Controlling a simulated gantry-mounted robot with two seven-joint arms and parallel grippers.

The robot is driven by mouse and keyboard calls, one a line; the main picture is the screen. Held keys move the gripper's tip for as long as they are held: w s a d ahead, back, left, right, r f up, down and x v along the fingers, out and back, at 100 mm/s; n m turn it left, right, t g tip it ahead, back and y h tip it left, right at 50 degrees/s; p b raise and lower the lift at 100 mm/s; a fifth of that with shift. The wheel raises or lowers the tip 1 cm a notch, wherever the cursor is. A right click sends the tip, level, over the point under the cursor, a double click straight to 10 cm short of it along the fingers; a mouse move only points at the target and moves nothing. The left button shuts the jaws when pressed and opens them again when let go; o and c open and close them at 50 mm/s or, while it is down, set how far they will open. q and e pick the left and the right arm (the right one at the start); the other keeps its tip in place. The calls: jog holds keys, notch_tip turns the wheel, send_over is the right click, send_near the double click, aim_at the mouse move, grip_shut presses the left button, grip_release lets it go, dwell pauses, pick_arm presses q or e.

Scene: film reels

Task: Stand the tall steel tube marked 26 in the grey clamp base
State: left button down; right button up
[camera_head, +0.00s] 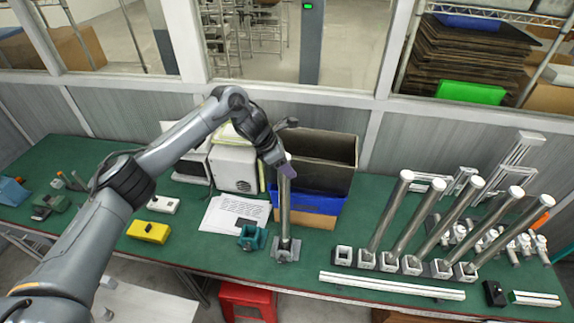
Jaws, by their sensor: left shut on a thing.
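My left gripper (282,161) is shut on the upper end of a steel tube (285,205). The tube is upright, and no number can be read on it. Its lower end meets a small grey clamp base (286,254) near the table's front edge. It looks to be in the base's socket, but I cannot tell how deep it sits. My right gripper is not in view.
A teal vise (252,238) stands just left of the base. Several white-capped tubes (391,210) stand in grey bases to the right. A dark bin (330,150) is behind the held tube. A long white rail (392,286) lies along the front edge.

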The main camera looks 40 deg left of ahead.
pick_arm(q)
jog(key=shift+f+b, duration=0.4)
jog(key=shift+f, duration=0.15)
dwell(0.5)
jog(key=c, duration=0.8)
grip_release()
jog(key=shift+f, duration=0.1)
jog(key=p+v, duration=0.6)
jog(key=v, duration=0.5)
